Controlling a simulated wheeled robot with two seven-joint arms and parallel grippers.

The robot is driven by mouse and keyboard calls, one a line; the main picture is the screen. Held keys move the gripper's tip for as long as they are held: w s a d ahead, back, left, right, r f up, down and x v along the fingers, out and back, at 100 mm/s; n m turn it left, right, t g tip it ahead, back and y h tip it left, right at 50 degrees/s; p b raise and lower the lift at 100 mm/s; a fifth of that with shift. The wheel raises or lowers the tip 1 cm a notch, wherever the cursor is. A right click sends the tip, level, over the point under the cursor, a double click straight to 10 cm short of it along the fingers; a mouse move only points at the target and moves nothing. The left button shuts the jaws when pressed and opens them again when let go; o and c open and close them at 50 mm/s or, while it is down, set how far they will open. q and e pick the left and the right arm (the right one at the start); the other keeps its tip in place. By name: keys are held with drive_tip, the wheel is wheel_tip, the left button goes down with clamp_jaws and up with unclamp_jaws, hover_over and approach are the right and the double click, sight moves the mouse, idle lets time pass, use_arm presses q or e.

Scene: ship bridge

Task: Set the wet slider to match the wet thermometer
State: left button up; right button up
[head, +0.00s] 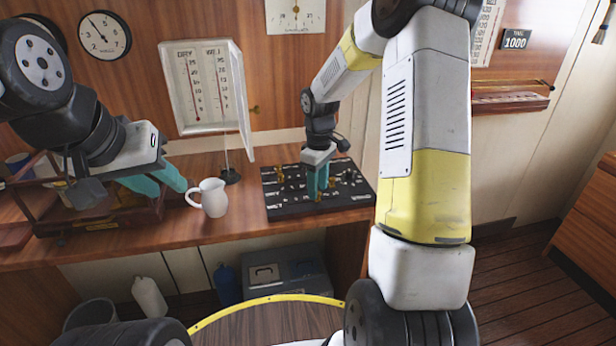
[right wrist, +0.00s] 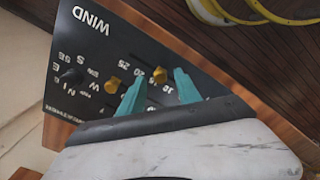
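The dry and wet thermometer case (head: 208,88) hangs open on the wall in the head view. The wet thermometer (head: 223,90) is its right column; its reading is too small to tell. The black slider board (head: 290,209) lies on the counter, with white lettering and several brass-yellow knobs. My right gripper (head: 318,194) points down over the board's middle. In the right wrist view its teal fingers (right wrist: 161,75) are apart, with a yellow knob (right wrist: 159,76) between the tips; contact cannot be told. Another yellow knob (right wrist: 112,84) is beside them. My left gripper (head: 172,190) is open and empty.
A white jug (head: 210,197) stands on the counter between my left gripper and the board. A wooden rack (head: 100,212) is at left.

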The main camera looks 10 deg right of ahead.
drive_tip(key=shift+f, duration=0.35)
clamp_jaws()
idle(1.2)
